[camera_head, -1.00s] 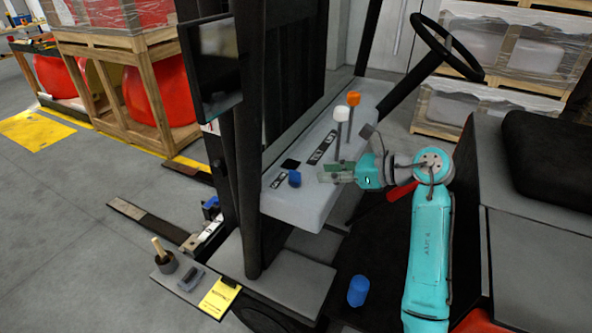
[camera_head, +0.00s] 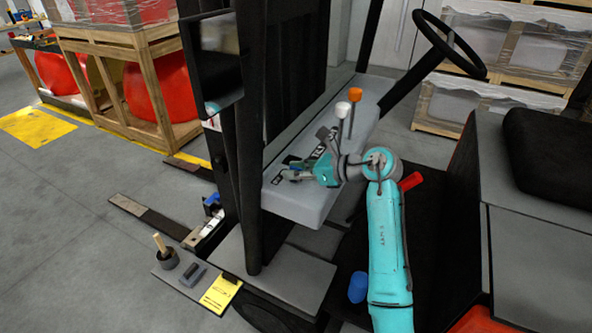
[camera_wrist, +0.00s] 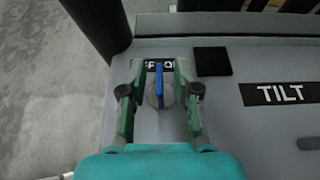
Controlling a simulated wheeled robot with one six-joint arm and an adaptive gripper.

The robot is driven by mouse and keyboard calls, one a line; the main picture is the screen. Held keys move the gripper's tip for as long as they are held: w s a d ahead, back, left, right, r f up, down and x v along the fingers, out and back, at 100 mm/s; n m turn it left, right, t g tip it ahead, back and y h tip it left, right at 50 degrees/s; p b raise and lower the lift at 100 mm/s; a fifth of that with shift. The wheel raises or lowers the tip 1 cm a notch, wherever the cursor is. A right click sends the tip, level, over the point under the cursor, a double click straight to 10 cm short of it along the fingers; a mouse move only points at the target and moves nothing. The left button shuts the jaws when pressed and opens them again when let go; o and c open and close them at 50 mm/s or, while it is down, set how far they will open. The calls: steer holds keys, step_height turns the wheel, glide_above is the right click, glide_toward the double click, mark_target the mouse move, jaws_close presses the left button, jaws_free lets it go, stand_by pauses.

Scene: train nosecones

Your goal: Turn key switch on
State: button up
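The key switch (camera_wrist: 160,95) is a round, pale metal fitting with a blue key handle (camera_wrist: 161,80) on the dashboard. In the wrist view the handle points up toward a black label (camera_wrist: 153,66), partly covered, with "F O" showing. My gripper (camera_wrist: 160,75) is open, with one finger on each side of the key and a visible gap to both. In the head view my gripper (camera_head: 290,170) is over the dashboard's left end and largely hides the key.
The grey dashboard (camera_head: 305,207) carries a "TILT" label (camera_wrist: 283,93) and a black square (camera_wrist: 212,61). Levers with white (camera_head: 342,109) and orange (camera_head: 355,94) knobs stand behind my wrist. A dark mast post (camera_head: 247,140) is just left. A steering wheel (camera_head: 449,45) is upper right.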

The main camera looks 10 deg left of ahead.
jaws_close()
steer(key=shift+m+t, duration=0.3)
steer(key=shift+t, duration=0.1)
steer(key=m+t+h, duration=0.1)
steer(key=m+t, duration=0.2)
steer(key=shift+s+h, duration=0.1)
steer(key=shift+h, duration=0.2)
steer(key=shift+m+t+h, duration=1.6)
steer(key=shift+m+t, duration=0.1)
steer(key=shift+m, duration=0.2)
jaws_free()
